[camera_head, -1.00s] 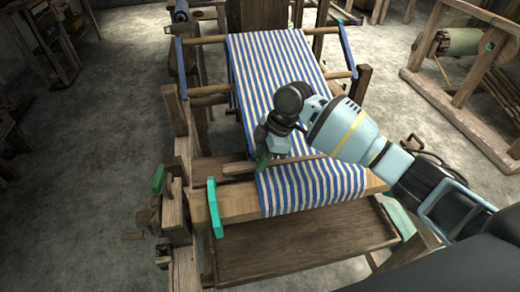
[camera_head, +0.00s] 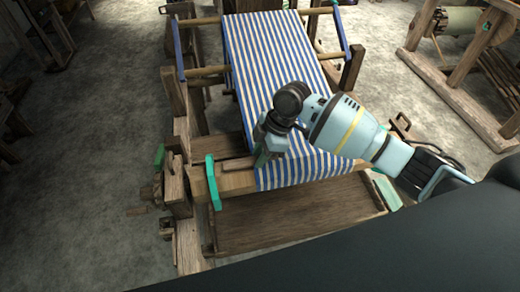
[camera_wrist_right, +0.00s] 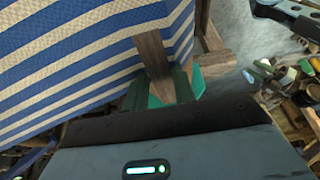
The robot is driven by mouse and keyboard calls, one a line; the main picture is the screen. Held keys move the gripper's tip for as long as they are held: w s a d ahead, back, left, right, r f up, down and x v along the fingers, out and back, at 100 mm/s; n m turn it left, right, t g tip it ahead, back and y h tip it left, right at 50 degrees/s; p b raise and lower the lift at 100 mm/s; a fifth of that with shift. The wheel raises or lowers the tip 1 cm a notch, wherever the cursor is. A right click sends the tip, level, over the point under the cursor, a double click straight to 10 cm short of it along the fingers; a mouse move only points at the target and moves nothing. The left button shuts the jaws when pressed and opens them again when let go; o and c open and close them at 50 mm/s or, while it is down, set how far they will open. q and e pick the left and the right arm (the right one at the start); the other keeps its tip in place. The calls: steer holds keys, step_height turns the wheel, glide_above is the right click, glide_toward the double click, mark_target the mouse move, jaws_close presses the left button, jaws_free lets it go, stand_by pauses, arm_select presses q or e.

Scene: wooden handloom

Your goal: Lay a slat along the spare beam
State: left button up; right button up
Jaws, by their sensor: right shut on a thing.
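My right gripper (camera_head: 261,159) is shut on a brown wooden slat (camera_head: 239,163), just above and behind the loom's front beam (camera_head: 236,183). The slat's left end sticks out past the fingers; its right part is hidden by my wrist and arm. In the right wrist view the slat (camera_wrist_right: 153,57) stands between the two green fingers (camera_wrist_right: 161,91), over the striped cloth. I cannot tell if it touches the beam or cloth, nor which beam is the spare one. My left gripper is not in view.
Blue-and-white striped cloth (camera_head: 274,65) runs down the loom and over the front beam. A teal bracket (camera_head: 213,182) stands at the beam's left end. A wooden board (camera_head: 290,215) lies in front. A second frame with a green roll (camera_head: 457,42) stands at right.

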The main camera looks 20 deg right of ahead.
steer(key=shift+s+f, duration=0.1)
steer(key=o, duration=1.1)
steer(key=v, duration=0.8)
steer(key=shift+f, duration=0.1)
